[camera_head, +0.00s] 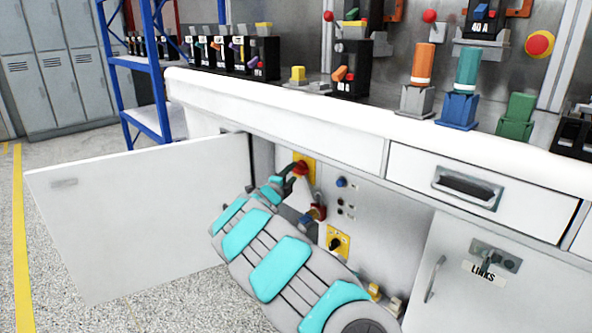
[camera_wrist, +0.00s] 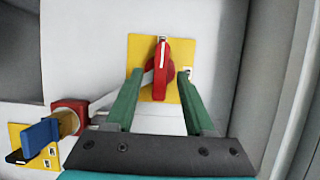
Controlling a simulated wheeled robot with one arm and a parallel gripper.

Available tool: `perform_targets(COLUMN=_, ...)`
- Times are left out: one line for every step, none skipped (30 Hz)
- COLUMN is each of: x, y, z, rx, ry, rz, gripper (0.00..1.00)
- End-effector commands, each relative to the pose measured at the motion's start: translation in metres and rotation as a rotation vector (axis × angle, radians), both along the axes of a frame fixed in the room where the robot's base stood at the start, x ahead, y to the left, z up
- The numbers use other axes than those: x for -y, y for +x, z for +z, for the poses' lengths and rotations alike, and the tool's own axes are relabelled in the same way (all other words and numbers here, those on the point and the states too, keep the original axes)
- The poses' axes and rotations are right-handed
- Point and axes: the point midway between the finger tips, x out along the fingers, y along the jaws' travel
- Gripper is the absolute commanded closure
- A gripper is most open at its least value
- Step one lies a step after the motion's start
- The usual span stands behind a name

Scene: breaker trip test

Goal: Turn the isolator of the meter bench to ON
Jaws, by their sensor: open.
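The isolator is a red rotary handle (camera_wrist: 161,70) on a yellow plate (camera_wrist: 138,48) inside the open bench cupboard. In the wrist view its grip stands upright, with a white mark at the top end. It also shows in the head view as a red knob (camera_head: 300,168), partly covered by my gripper. My gripper (camera_wrist: 159,82) is open, with one green finger on each side of the red handle. Whether either finger touches the handle I cannot tell. The small labels on the plate are unreadable.
A grey bar runs from a red block (camera_wrist: 70,115) towards the isolator, passing behind the left finger. Below is a black knob on a yellow plate (camera_head: 346,242). The cupboard door (camera_head: 140,215) stands open at left; a closed door labelled LINKS (camera_head: 460,310) is at right.

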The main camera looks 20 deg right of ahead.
Motion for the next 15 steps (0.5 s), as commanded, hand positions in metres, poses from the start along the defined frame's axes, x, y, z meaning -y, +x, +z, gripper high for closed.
perform_targets(x=0.007, y=0.005, z=-0.001, rx=0.002, ry=0.005, rz=-0.001, gripper=0.46)
perform_targets(x=0.009, y=0.008, z=-0.001, rx=0.003, ry=0.004, rz=-0.001, gripper=0.46)
perform_targets(x=0.013, y=0.012, z=-0.001, rx=0.001, ry=0.004, rz=0.000, gripper=0.46)
perform_targets(x=0.015, y=0.014, z=-0.002, rx=0.001, ry=0.004, rz=0.000, gripper=0.46)
perform_targets(x=0.017, y=0.016, z=-0.002, rx=0.001, ry=0.005, rz=-0.001, gripper=0.46)
perform_targets(x=0.020, y=0.018, z=-0.001, rx=0.001, ry=0.005, rz=-0.002, gripper=0.46)
perform_targets(x=0.022, y=0.019, z=-0.001, rx=0.001, ry=0.003, rz=-0.002, gripper=0.46)
perform_targets(x=0.024, y=0.021, z=0.000, rx=0.002, ry=0.003, rz=-0.002, gripper=0.46)
perform_targets(x=0.025, y=0.023, z=0.000, rx=0.002, ry=0.002, rz=-0.001, gripper=0.46)
perform_targets(x=0.026, y=0.024, z=0.001, rx=0.004, ry=0.002, rz=-0.001, gripper=0.46)
perform_targets(x=0.027, y=0.024, z=0.001, rx=0.004, ry=0.002, rz=-0.001, gripper=0.46)
perform_targets(x=0.028, y=0.025, z=0.001, rx=0.004, ry=0.002, rz=-0.001, gripper=0.46)
perform_targets(x=0.028, y=0.026, z=0.001, rx=0.004, ry=0.001, rz=-0.001, gripper=0.46)
perform_targets(x=0.028, y=0.026, z=0.001, rx=0.004, ry=0.001, rz=-0.001, gripper=0.46)
perform_targets(x=0.029, y=0.026, z=0.001, rx=0.004, ry=0.001, rz=-0.001, gripper=0.46)
